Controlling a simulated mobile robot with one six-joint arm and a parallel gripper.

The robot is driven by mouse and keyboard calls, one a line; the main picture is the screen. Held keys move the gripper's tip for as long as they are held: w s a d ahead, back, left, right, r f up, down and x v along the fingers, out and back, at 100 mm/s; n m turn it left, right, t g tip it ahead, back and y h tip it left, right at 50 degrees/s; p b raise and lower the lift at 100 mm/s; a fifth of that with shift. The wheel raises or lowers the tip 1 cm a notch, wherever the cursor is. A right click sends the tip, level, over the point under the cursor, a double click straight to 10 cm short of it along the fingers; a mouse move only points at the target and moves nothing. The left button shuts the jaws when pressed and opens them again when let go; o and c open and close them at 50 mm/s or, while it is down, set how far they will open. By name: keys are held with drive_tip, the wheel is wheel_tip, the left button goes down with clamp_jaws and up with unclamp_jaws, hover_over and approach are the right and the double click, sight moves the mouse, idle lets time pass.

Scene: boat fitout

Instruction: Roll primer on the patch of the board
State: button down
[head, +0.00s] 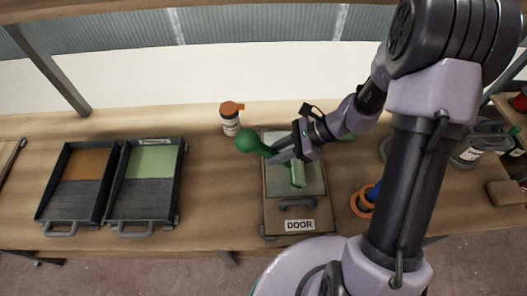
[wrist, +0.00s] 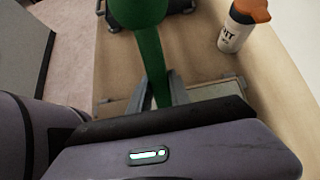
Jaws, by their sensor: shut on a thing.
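The board (head: 270,222), labelled DOOR, lies on the bench in the middle of the head view, with a grey-green patch (head: 313,180) on it. My gripper (head: 278,154) is above the board, shut on the green handle of the roller (head: 248,141). The handle with its round end also shows between the fingers in the wrist view (wrist: 148,40). A pale green upright shape (head: 298,174), which looks like the roller's sleeve, is over the patch. I cannot tell whether it touches. A tray with pale green primer (head: 151,202) stands to the left.
A second tray with brown paint (head: 76,202) stands farther left. An orange-capped bottle (head: 230,122) stands just behind the board's left side. Bench between tray and board is clear.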

sight(271, 150)
drive_tip(key=shift+d, duration=0.7)
drive_tip(key=d+p, duration=0.1)
drive_tip(key=d, duration=0.3)
drive_tip(key=shift+d+r, duration=0.1)
drive_tip(key=shift+d, duration=0.3)
drive_tip(key=a, duration=0.2)
drive_tip(key=a+b, duration=0.1)
drive_tip(key=a, duration=0.1)
drive_tip(key=shift+a+f, duration=0.2)
drive_tip(key=shift+a, duration=0.25)
drive_tip(key=a+b, duration=0.1)
drive_tip(key=a, duration=0.3)
drive_tip(key=shift+a, duration=0.15)
drive_tip(key=shift+a+r, duration=0.15)
drive_tip(key=shift+a, duration=0.05)
